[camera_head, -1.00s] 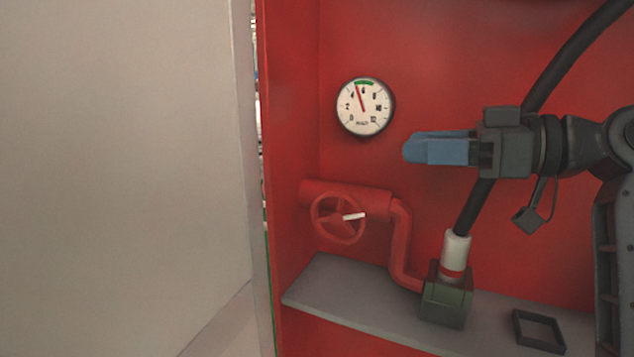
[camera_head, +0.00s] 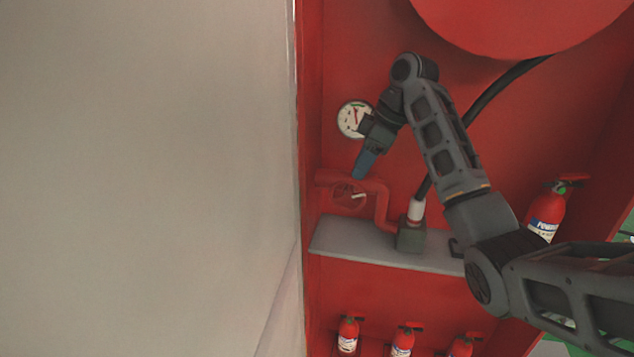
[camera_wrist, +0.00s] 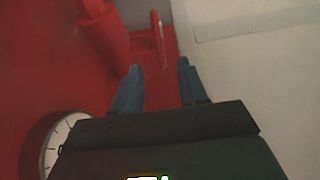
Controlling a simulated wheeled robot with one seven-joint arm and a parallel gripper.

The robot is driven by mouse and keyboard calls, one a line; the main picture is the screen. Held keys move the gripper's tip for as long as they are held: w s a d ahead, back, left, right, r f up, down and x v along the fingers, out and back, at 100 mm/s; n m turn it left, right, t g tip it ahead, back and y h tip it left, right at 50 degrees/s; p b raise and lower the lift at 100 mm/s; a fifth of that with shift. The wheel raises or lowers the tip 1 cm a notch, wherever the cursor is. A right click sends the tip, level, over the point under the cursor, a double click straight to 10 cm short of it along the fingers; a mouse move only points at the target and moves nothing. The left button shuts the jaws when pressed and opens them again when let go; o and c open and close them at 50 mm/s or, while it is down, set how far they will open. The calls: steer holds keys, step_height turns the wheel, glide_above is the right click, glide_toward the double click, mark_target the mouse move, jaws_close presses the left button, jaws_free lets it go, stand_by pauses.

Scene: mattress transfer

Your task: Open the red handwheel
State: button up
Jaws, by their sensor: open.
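The red handwheel (camera_head: 346,196) sits on a red pipe against the red cabinet's back wall, above a grey shelf. A small pale handle sticks out to its right. My gripper (camera_head: 361,165) points down with blue fingers just above the wheel in the head view. In the wrist view the two blue fingers (camera_wrist: 160,75) stand apart with nothing between them. The handwheel (camera_wrist: 158,38) shows edge-on beyond the fingertips, roughly in line with the gap. I see no contact with it.
A round gauge (camera_head: 353,118) is on the wall beside my gripper. A pale panel (camera_head: 150,180) stands at the left. Red extinguishers (camera_head: 546,212) are at the right and below.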

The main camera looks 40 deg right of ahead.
mark_target(352, 181)
steer(key=b+x, duration=0.3)
steer(key=x, duration=0.3)
steer(key=shift+a, duration=0.15)
steer(key=shift+p+x, duration=0.3)
steer(key=shift+x, duration=0.6)
steer(key=shift+c, duration=0.4)
jaws_close()
